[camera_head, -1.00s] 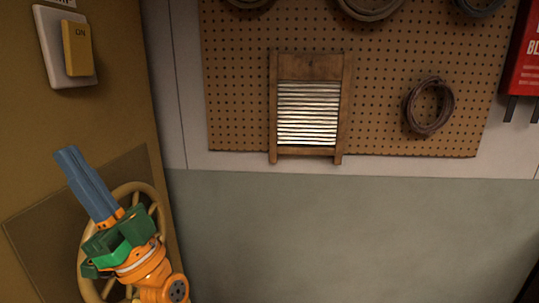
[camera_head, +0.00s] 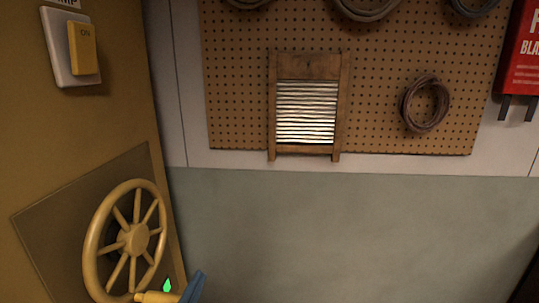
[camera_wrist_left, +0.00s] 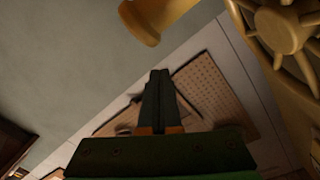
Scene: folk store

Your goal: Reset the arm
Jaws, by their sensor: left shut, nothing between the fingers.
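My left gripper (camera_head: 195,286) shows low in the head view, at the bottom edge. Only its blue fingers and a bit of green show; the rest of the arm is cut off. In the left wrist view its fingers (camera_wrist_left: 158,88) are shut together with nothing between them. A yellow spoked handwheel (camera_head: 133,240) is on the panel at the left, and the gripper is at its lower right, by the crank handle (camera_head: 158,297). In the wrist view the wheel hub (camera_wrist_left: 284,30) and handle (camera_wrist_left: 155,20) are near the fingers. My right gripper is not in view.
A yellow switch (camera_head: 84,48) marked ON is above the wheel. A pegboard (camera_head: 385,75) holds a washboard (camera_head: 307,65) and coiled hoses (camera_head: 425,105). A red box (camera_head: 523,55) is at the far right. The grey wall below (camera_head: 350,235) is bare.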

